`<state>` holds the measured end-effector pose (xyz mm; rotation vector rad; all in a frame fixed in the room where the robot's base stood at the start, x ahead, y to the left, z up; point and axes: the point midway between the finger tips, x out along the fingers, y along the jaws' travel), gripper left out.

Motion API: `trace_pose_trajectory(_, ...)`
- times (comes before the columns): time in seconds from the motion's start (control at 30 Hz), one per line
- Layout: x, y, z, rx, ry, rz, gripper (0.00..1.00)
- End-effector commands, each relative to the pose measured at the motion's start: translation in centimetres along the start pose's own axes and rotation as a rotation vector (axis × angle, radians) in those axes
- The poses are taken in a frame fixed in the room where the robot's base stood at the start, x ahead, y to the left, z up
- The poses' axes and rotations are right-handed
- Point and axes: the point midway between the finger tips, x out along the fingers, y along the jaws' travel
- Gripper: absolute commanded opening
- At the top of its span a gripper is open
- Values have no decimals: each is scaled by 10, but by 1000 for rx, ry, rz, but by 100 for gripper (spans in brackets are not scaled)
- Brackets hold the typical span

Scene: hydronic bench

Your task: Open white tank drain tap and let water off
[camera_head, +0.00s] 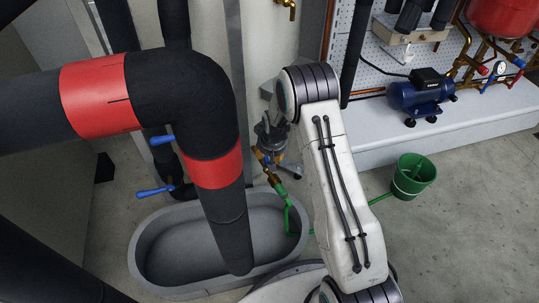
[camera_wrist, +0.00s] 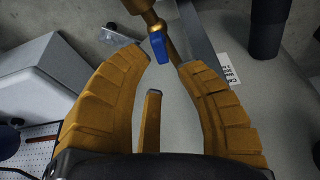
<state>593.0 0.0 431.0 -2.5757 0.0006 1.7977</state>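The white tank (camera_head: 262,40) stands at the top middle of the head view, with a brass tap (camera_head: 287,6) high on it. My gripper (camera_head: 268,157) is low by the tank, partly hidden by my arm, near brass fittings (camera_head: 274,180) joined to a green hose (camera_head: 285,195). In the wrist view my gripper (camera_wrist: 160,59) is open, its orange-brown fingers spread. A small blue lever (camera_wrist: 158,46) on a brass fitting (camera_wrist: 140,6) lies between the fingertips, with gaps seen on both sides. I cannot tell whether the valve is open. No flowing water shows.
Thick black pipes with red bands (camera_head: 100,92) cross the left, near other blue levers (camera_head: 155,191). A green bucket (camera_head: 412,176) stands right, below a bench with a blue pump (camera_head: 421,94). A printed label (camera_wrist: 229,68) lies beside the fingers.

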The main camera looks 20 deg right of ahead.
Motion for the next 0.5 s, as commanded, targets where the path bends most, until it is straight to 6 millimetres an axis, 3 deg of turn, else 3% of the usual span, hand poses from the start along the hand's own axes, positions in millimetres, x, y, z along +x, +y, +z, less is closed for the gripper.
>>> trace_pose_trajectory(0.5, 56, 0, 2, 0, -1, 0, 32)
